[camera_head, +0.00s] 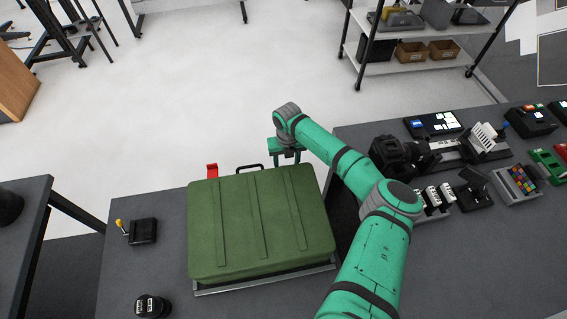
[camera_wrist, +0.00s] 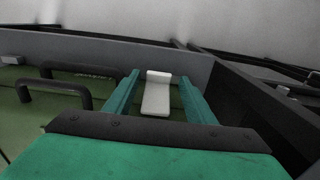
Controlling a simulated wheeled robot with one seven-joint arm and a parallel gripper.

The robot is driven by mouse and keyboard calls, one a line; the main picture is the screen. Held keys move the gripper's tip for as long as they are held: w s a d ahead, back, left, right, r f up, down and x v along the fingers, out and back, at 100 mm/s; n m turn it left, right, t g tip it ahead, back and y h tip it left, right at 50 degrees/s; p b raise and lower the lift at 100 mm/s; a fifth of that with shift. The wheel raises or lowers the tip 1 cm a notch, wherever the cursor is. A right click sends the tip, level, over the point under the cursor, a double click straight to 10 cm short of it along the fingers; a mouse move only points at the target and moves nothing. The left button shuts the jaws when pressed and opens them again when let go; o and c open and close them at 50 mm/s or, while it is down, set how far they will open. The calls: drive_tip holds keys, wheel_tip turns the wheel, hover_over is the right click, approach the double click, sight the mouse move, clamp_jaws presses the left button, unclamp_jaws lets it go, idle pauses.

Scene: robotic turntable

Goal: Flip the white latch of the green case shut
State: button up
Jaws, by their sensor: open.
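The closed green case (camera_head: 258,225) lies on the dark table, its black handle (camera_head: 250,167) at the far edge. My gripper (camera_head: 284,156) is at the case's far edge, right of the handle. In the wrist view my gripper (camera_wrist: 159,80) is open, its two green fingers on either side of the white latch (camera_wrist: 156,101). A gap shows between the latch and each finger. The latch is a pale plate with a bent upper end; I cannot tell its exact angle. In the head view my gripper hides the latch.
A red latch (camera_head: 212,170) stands up at the case's far left. A small box with a yellow-tipped lever (camera_head: 142,231) and a round black knob (camera_head: 152,306) are left of the case. Several devices crowd the table to the right. Floor beyond the case is clear.

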drive_tip(key=c, duration=1)
drive_tip(key=shift+c, duration=0.2)
